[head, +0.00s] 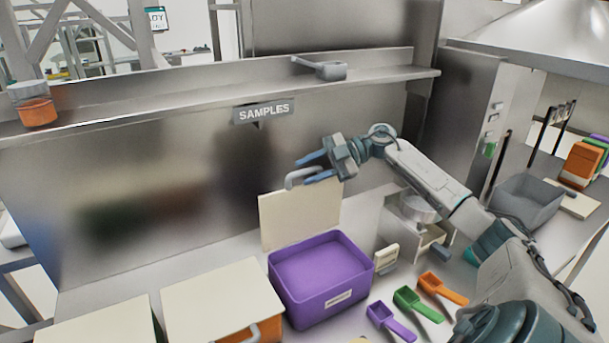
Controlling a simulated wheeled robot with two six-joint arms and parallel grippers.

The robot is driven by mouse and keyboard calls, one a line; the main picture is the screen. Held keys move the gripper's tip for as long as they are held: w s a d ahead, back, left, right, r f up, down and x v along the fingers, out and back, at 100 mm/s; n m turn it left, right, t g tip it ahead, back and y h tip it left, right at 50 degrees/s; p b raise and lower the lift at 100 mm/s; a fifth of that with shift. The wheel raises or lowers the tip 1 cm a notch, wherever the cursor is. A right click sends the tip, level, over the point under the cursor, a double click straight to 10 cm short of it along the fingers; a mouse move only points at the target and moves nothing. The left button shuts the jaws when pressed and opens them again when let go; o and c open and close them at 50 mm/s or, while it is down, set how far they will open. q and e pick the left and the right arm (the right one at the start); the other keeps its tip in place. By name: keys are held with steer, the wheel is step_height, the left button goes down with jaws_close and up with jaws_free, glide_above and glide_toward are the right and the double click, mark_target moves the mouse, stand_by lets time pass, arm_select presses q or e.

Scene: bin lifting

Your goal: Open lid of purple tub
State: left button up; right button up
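The purple tub (318,312) stands on the counter with its lid (302,217) swung up, nearly upright at the back edge. The tub's inside shows as plain purple. A grey handle (290,181) sticks out near the top of the lid. My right gripper (305,170) is at the top of the lid, beside this handle. Its blue fingers look spread apart, and I cannot tell whether they touch the handle. My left gripper is not in view.
Two closed cream-lidded tubs stand left of it, one orange (268,334). Purple (388,321), green (417,304) and orange (442,289) scoops lie to the right. A shelf (200,97) with a grey scoop (322,69) and orange jar (38,110) runs behind.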

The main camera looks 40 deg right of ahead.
steer(key=b+v, duration=0.3)
steer(key=v, duration=0.6)
steer(key=shift+b, duration=0.35)
steer(key=shift+s+f, duration=0.1)
steer(key=shift+f, duration=0.05)
